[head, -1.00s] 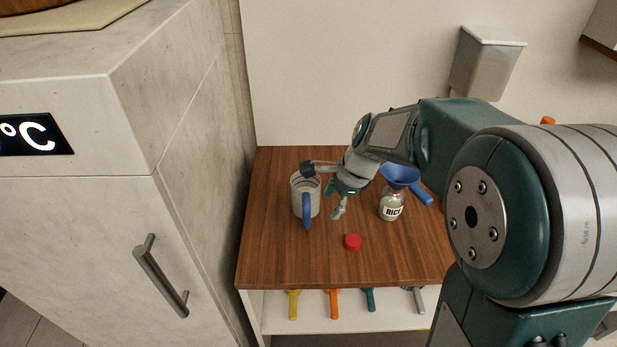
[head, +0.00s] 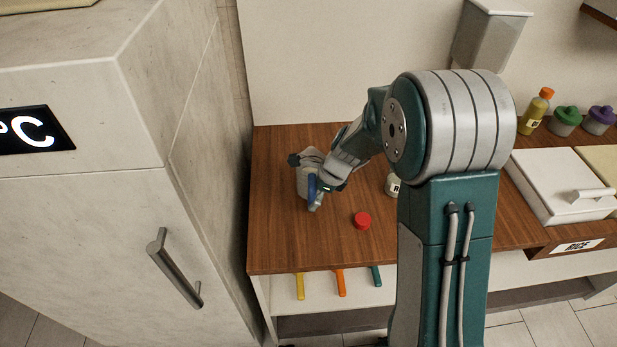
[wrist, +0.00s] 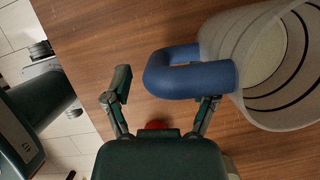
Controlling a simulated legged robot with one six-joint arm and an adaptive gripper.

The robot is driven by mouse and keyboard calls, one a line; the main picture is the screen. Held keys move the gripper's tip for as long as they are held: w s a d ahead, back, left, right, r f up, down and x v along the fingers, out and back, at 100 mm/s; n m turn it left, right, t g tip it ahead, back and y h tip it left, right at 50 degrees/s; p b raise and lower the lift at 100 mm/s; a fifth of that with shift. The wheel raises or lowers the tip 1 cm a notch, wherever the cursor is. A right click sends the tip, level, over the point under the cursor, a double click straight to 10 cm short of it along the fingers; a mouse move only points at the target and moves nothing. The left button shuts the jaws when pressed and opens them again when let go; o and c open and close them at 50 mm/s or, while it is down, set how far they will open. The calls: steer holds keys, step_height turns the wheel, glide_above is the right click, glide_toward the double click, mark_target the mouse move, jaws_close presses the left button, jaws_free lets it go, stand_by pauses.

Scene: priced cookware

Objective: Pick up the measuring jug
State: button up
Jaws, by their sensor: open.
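The measuring jug (head: 302,184) is a clear grey cup with dark rings and a blue handle (wrist: 190,80). It stands on the left part of the wooden counter, partly hidden by my gripper in the head view. In the wrist view the jug (wrist: 268,60) is at the upper right, with its handle pointing left. My gripper (wrist: 165,94) is open at the handle. The handle's outer end lies between the fingers in the picture, the left finger apart from it. The right finger overlaps the handle's lower edge; I cannot tell whether they touch.
A red cap (head: 362,221) lies on the counter (head: 290,245), also below the fingers in the wrist view (wrist: 156,125). A rice jar (head: 392,185) is partly behind my arm. A tall grey cabinet (head: 200,130) borders the left. A white-lidded bin (head: 560,185) stands right.

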steer(key=shift+x, duration=0.75)
steer(key=shift+d+f, duration=0.25)
steer(key=shift+f, duration=0.05)
steer(key=shift+d, duration=0.45)
steer(key=shift+a, duration=0.3)
steer(key=c, duration=1)
steer(key=shift+a, duration=0.15)
jaws_close()
steer(key=shift+a, duration=0.1)
steer(key=shift+w+d, duration=0.1)
steer(key=shift+d, duration=0.2)
